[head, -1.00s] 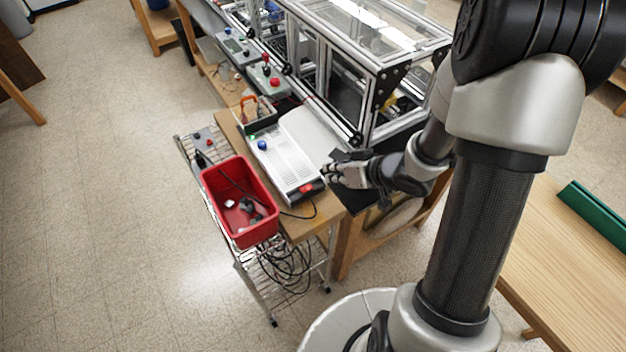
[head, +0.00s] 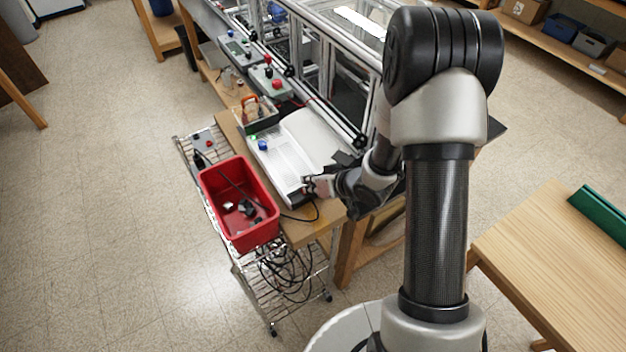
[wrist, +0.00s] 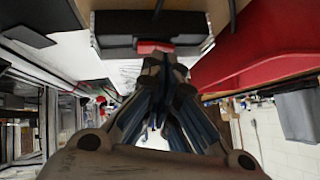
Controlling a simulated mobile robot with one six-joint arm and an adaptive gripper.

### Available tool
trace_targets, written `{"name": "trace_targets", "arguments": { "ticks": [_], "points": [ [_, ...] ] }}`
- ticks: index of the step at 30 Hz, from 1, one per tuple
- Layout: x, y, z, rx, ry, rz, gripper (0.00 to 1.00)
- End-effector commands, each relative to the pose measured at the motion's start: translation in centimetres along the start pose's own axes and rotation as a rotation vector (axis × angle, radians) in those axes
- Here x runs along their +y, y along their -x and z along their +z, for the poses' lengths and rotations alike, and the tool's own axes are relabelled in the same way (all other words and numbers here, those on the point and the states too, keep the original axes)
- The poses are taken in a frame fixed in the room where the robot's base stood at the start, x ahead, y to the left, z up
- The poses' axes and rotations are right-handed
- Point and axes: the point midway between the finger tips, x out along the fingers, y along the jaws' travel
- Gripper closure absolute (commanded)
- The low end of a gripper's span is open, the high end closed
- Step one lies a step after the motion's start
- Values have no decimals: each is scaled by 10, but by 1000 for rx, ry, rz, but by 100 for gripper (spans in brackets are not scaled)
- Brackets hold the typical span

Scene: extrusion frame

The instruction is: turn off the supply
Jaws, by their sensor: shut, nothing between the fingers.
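The supply (head: 282,168), a long white box with a vented top and a blue knob (head: 263,145) near its far end, lies on the wooden bench. My gripper (head: 308,186) is at its near end and covers the red switch in the head view. In the wrist view the red switch (wrist: 153,47) sits on the supply's dark end face (wrist: 120,42). My gripper (wrist: 162,68) is shut and empty, its fingertips right at the switch. I cannot tell whether they touch it. The switch's position is not readable.
A red bin (head: 238,207) with loose parts stands left of the supply on a wire rack (head: 262,300). The aluminium extrusion frame (head: 335,75) rises behind on the right. A small open tray (head: 258,118) with an orange-handled tool is beyond the supply. Cables hang below the bench.

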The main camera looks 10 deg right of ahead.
Motion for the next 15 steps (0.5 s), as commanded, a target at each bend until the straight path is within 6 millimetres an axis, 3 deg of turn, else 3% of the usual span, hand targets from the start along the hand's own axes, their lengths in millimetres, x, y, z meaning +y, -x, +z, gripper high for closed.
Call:
{"name": "trace_targets", "arguments": {
  "ticks": [15],
  "points": [
    [-4, -6, 6, -2, -1, -1, 100]
  ]
}}
